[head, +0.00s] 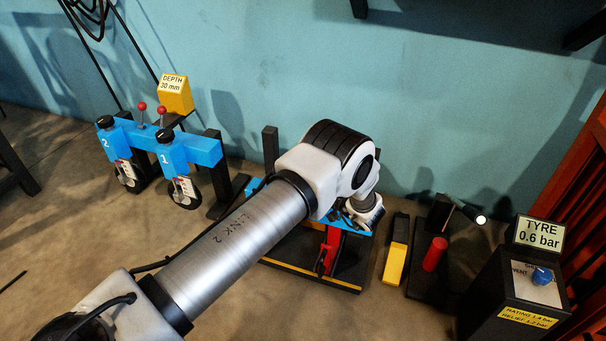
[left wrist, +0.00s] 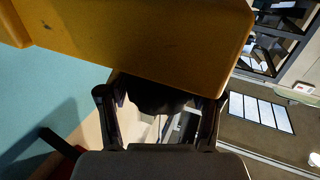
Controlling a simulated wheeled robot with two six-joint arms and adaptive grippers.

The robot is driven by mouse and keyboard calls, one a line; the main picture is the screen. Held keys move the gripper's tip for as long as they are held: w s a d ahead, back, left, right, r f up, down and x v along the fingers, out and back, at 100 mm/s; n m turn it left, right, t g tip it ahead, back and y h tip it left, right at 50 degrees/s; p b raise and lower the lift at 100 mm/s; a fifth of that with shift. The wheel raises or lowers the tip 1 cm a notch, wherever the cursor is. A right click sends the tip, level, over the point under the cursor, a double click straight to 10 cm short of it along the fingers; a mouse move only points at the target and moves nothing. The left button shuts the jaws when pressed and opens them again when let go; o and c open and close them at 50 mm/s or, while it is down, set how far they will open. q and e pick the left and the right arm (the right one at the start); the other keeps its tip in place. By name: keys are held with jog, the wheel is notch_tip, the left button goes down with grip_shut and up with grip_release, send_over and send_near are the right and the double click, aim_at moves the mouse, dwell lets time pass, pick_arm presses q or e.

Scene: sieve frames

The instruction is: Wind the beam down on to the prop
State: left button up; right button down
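In the head view, a low rig stands behind my left arm, with a blue beam part (head: 357,226), a red upright part (head: 329,250) and a dark base with a yellow front edge (head: 309,275). I cannot tell whether the red part is the prop or whether it touches the beam. My arm hides much of the rig, and my left gripper is hidden there. In the left wrist view my left gripper (left wrist: 158,108) has its fingers apart, with a dark rounded thing (left wrist: 157,95) between or beyond them; contact is unclear. My right gripper is not in view.
A yellow body (left wrist: 140,40) crosses close above the fingers. A yellow-black block (head: 396,255), a red cylinder (head: 435,254) and a "TYRE 0.6 bar" box (head: 500,305) stand right.

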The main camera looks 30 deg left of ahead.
pick_arm(q)
jog(key=shift+o, duration=1.1)
jog(key=s+d, duration=0.2)
jog(key=d, duration=0.9)
jog(key=shift+d, duration=0.4)
